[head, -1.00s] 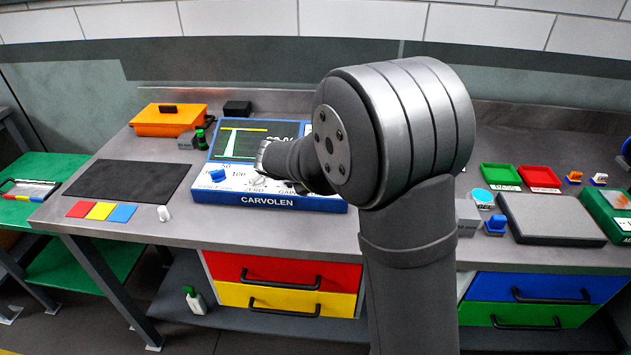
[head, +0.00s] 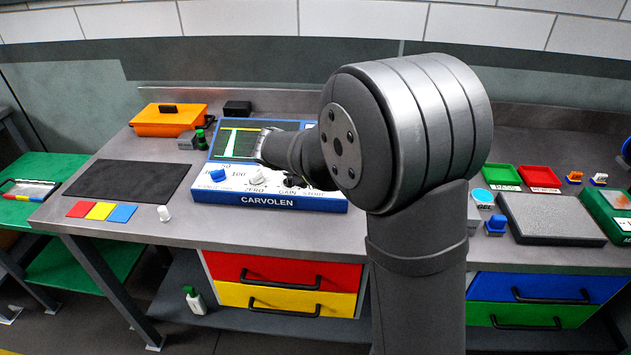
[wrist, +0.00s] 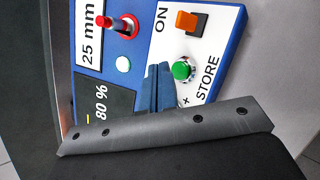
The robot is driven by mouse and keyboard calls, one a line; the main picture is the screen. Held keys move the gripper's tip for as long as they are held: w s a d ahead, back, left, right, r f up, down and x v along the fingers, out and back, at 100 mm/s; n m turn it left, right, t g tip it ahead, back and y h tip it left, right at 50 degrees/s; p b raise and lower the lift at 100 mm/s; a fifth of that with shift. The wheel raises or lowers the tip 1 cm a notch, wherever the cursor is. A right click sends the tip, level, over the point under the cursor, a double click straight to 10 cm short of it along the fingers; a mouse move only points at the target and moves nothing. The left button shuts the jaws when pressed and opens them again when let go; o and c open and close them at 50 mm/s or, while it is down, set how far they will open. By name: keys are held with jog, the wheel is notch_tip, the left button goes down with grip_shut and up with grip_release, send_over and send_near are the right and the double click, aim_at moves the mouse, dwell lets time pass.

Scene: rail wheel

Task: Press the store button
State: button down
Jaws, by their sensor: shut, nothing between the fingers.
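The store button is a round green button (wrist: 183,69) beside the printed word STORE on the panel of the blue CARVOLEN instrument (head: 266,201). My gripper (wrist: 159,72) shows in the wrist view as two dark blue fingers closed together with nothing between them. Its tips appear just left of the green button, between it and the screen (wrist: 103,105), which reads 80 %. I cannot tell how high the tips are above the panel. In the head view my arm covers the button and the fingertips.
In the head view, a blue knob (head: 217,175) and a white knob (head: 257,177) stand on the panel's front. A dark mat (head: 128,181) lies left.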

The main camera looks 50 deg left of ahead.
jog(key=shift+r, duration=2.15)
notch_tip(320, 180, up, 4)
jog(key=shift+f, duration=0.1)
jog(key=shift+f, duration=0.1)
